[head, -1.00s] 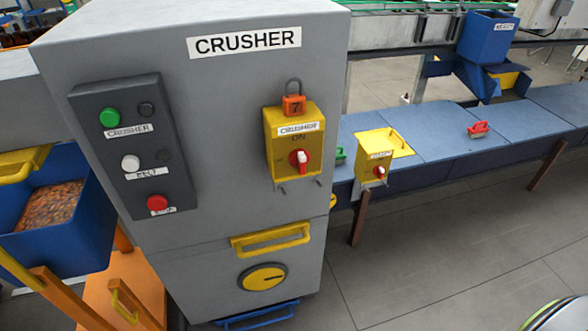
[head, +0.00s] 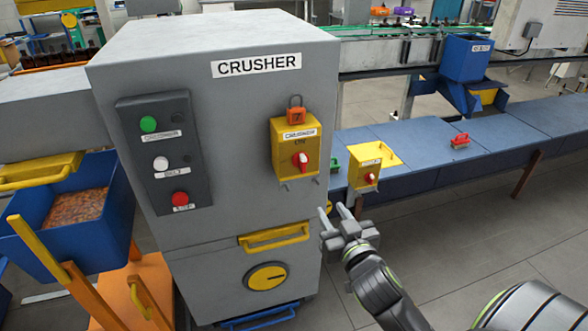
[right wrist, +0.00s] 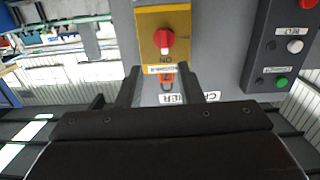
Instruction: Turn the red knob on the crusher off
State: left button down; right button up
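The crusher (head: 230,110) is a tall grey cabinet with a label. Its yellow switch box (head: 283,153) carries the red knob (head: 301,162) below the word ON. The knob's grip stands about upright. In the right wrist view, upside down, the red knob (right wrist: 164,38) has its pale mark toward ON. My right gripper (head: 333,209) is open and empty, below and to the right of the switch box, apart from the knob. Its two spread fingers also show in the right wrist view (right wrist: 159,70). My left gripper is not in view.
An orange padlock (head: 296,117) sits on top of the switch box. A dark button panel (head: 160,190) is on the left of the crusher face. A yellow handle (head: 273,237) juts out below. A second yellow box (head: 367,172) with a red knob stands by the blue conveyor (head: 410,140).

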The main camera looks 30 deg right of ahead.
aim_at(304, 162)
jog(key=shift+t, duration=0.3)
jog(key=p+x, duration=0.1)
jog(key=x, duration=0.4)
jog(key=r+p+x, duration=0.1)
jog(key=x, duration=0.5)
jog(key=r+p+x, duration=0.1)
jog(key=x, duration=0.5)
jog(key=shift+a, duration=0.35)
grip_shut()
